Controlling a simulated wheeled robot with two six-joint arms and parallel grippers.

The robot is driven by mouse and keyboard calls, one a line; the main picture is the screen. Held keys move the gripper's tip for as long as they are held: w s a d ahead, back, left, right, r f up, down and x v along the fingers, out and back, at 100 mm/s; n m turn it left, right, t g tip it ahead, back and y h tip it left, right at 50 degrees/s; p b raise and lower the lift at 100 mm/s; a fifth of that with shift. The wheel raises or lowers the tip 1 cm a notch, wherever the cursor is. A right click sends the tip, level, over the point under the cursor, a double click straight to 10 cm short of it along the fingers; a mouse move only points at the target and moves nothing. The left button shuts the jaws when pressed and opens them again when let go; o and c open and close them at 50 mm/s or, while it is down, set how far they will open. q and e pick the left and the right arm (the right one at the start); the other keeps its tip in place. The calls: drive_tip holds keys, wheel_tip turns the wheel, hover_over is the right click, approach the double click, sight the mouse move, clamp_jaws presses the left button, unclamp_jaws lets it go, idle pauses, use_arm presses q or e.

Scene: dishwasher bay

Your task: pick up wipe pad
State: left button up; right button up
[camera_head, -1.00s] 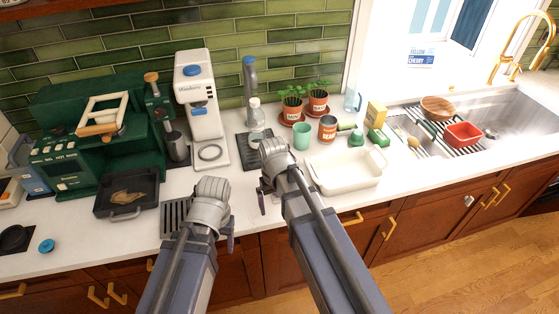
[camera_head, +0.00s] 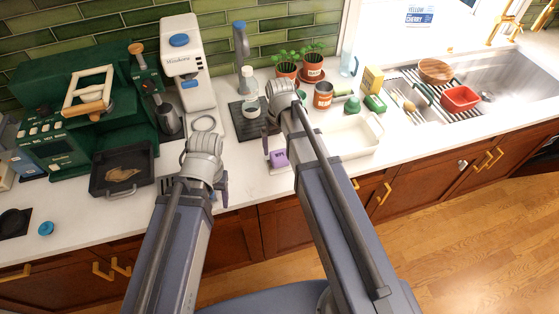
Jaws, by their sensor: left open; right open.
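A small purple block with a pale base (camera_head: 278,158) lies on the white counter near its front edge; it may be the wipe pad, but I cannot be sure. My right gripper (camera_head: 268,133) is open, just beyond and above the purple block, near the black drip mat. Its fingers are partly hidden by its own wrist. My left gripper (camera_head: 222,187) is open over the counter's front edge, left of the purple block. Neither gripper visibly holds anything.
A soap bottle (camera_head: 250,92) stands on the black mat (camera_head: 242,122). A cream baking dish (camera_head: 352,138) is right of my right arm. A black tray with a tan item (camera_head: 122,190) is at left. The counter between the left gripper and purple block is clear.

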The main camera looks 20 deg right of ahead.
sight(279, 155)
wheel_tip(279, 155, down, 5)
drive_tip(key=b, duration=0.5)
drive_tip(key=shift+s+a+f, duration=0.1)
drive_tip(key=shift+c, duration=0.2)
drive_tip(key=c, duration=1.2)
